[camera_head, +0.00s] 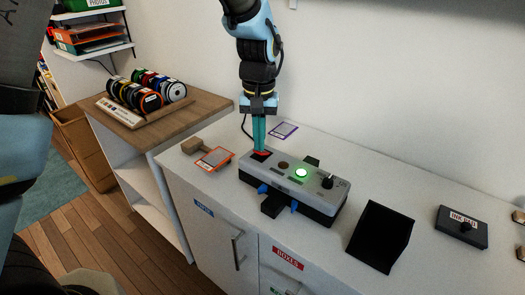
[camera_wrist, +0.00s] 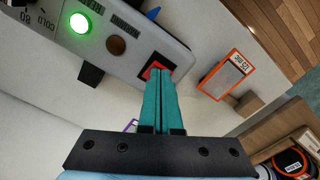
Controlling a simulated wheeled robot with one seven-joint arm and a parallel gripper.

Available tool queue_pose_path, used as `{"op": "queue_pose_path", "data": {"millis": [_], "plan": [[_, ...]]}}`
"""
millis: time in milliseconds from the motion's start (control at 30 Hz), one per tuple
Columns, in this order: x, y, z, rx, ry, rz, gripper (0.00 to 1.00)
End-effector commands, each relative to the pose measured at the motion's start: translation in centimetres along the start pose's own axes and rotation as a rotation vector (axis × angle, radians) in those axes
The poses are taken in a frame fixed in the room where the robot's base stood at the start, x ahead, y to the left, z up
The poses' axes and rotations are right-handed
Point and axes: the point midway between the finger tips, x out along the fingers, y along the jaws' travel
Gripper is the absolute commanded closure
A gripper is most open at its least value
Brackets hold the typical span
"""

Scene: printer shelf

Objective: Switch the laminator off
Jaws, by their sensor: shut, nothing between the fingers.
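The laminator (camera_head: 292,189) is a grey and black box on the white counter, with a lit green round light (camera_head: 301,173), a brown round button (camera_head: 283,166), a black knob (camera_head: 327,183) and a red rocker switch (camera_wrist: 154,70) at its left end. My gripper (camera_head: 260,150) points down with its teal fingers shut and empty. Its tips are at the red switch and partly hide it in the head view. In the wrist view the fingertips (camera_wrist: 161,73) overlap the switch's edge; I cannot tell whether they press it. The green light also shows in the wrist view (camera_wrist: 79,23).
An orange-framed card (camera_head: 215,158) and a wooden block (camera_head: 195,146) lie left of the laminator. A purple-edged card (camera_head: 283,130) lies behind it. A black angled stand (camera_head: 381,236) and an ink pad (camera_head: 462,227) stand to the right.

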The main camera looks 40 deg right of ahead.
Motion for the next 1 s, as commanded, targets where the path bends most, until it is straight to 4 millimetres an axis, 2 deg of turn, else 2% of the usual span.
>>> {"op": "queue_pose_path", "data": {"millis": [433,1000], "plan": [[0.2,0.0,0.0,0.000,0.001,0.000,1.00],[-4.0,0.0,0.0,0.000,0.001,0.000,1.00]]}}
